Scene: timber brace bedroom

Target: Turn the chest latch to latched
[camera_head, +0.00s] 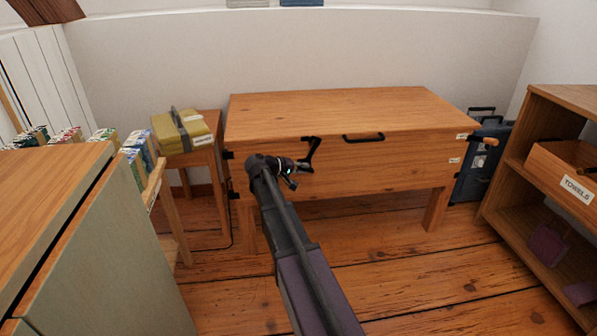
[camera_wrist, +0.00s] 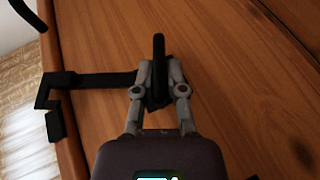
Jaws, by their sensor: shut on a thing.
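The wooden chest (camera_head: 330,108) stands on legs against the back wall with its lid down. A black latch (camera_head: 313,148) is on the left part of its front face. In the wrist view a dark upright latch lever (camera_wrist: 158,48) stands between my fingers. A black bar (camera_wrist: 100,79) with a hooked bracket (camera_wrist: 45,97) extends to the left of it. My gripper (camera_head: 298,167) is at the chest front, by the latch; in the wrist view it (camera_wrist: 160,78) is shut on the lever. The lever's lower part is partly hidden by the fingers.
A black handle (camera_head: 363,137) is on the chest front, right of the latch. A small side table (camera_head: 205,156) with a yellow-green bundle (camera_head: 185,131) stands left. A shelf unit with a towels box (camera_head: 560,176) stands right, a dark suitcase (camera_head: 483,160) behind. Floor before the chest is clear.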

